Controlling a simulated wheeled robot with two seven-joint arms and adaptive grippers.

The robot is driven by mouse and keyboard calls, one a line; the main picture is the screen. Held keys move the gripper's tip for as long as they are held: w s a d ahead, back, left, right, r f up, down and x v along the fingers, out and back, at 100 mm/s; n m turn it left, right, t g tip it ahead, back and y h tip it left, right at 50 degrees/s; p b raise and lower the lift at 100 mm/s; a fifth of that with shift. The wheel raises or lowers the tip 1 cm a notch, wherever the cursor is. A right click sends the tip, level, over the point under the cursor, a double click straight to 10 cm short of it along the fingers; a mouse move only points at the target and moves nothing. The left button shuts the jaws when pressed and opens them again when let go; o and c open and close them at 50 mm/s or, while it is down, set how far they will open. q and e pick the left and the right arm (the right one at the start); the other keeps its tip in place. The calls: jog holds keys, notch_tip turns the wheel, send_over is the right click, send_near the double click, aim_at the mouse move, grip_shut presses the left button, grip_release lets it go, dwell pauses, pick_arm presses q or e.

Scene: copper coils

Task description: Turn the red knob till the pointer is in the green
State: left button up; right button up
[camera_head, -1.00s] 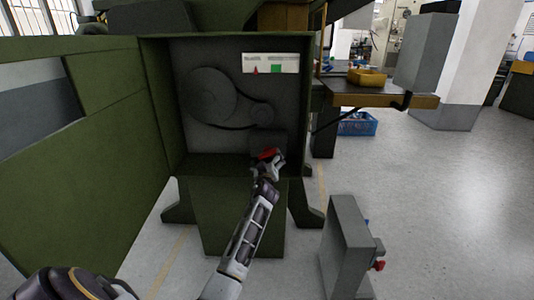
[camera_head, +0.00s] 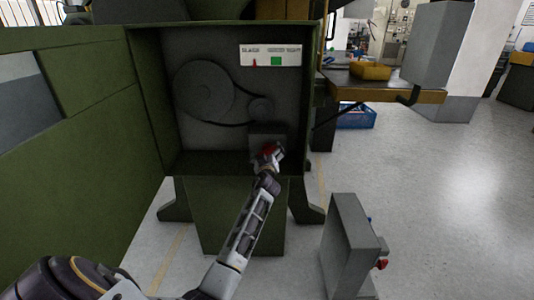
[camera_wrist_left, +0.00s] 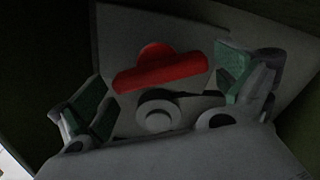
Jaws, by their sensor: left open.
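The red knob (camera_head: 268,149) is on a grey block (camera_head: 266,135) low inside the open green cabinet (camera_head: 150,100). The wrist view shows the knob (camera_wrist_left: 160,68) as a red bar with a round hub. My left gripper (camera_head: 269,157) is at the knob, partly hiding it in the head view. In the wrist view its open fingers (camera_wrist_left: 162,78) are on either side of the bar, with gaps visible. The white gauge plate (camera_head: 292,53) carries a red pointer (camera_head: 254,62) left of the green square (camera_head: 276,62), outside it. My right gripper is not in view.
A grey box (camera_head: 346,245) with a red button (camera_head: 382,264) stands at the lower right. A workbench (camera_head: 385,92) with a yellow bin (camera_head: 370,71) is at the right, a blue crate (camera_head: 356,116) below it. Inside the cabinet are pulleys (camera_head: 205,90). Floor at right is open.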

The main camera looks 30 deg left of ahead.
pick_arm(q)
jog(key=shift+c, duration=0.3)
jog(key=c, duration=0.7)
